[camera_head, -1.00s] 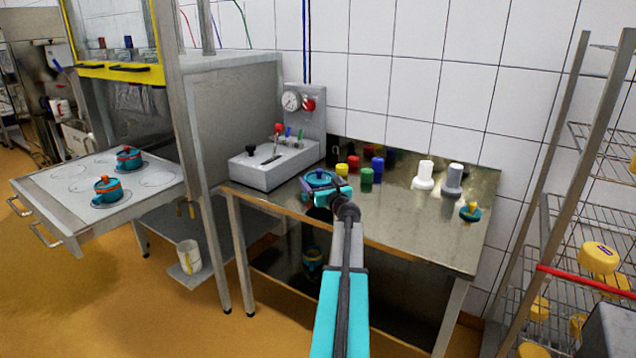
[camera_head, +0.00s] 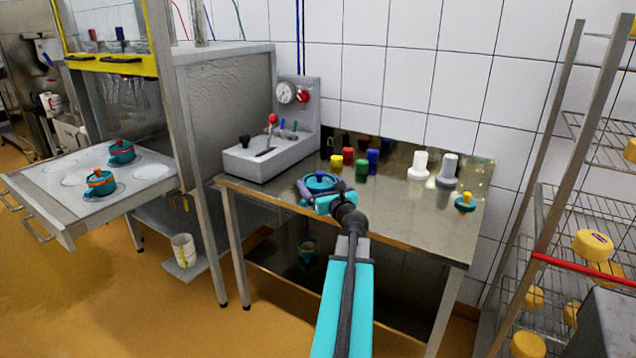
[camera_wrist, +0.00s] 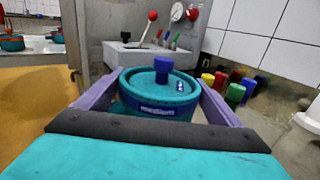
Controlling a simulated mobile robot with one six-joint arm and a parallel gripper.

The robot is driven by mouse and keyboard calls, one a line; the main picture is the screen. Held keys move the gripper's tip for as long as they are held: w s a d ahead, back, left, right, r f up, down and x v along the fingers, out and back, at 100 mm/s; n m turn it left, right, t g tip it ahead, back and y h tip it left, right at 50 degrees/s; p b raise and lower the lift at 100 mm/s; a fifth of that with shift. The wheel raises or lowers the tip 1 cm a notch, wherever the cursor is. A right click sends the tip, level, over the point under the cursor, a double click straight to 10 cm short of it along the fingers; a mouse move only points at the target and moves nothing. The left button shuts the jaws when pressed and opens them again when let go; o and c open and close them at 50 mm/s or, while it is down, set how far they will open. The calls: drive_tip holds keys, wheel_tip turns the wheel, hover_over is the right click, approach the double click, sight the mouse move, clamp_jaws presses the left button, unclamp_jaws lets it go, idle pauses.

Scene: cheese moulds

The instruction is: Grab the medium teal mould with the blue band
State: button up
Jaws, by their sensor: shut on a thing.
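The medium teal mould with a blue band and a blue knob (camera_wrist: 158,95) is between the two purple fingers of my gripper (camera_wrist: 160,100) in the wrist view. The fingers are shut on its sides. In the head view the same mould (camera_head: 320,181) is at the left front part of the steel table, with my gripper (camera_head: 316,192) around it. The gripper hides part of it, and I cannot tell whether its base touches the table.
A grey machine (camera_head: 270,154) with a gauge stands left of the mould.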

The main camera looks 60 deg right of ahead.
drive_tip(key=shift+s+a+r, duration=0.15)
drive_tip(key=shift+s+a, duration=0.4)
drive_tip(key=shift+a, duration=0.05)
idle(0.4)
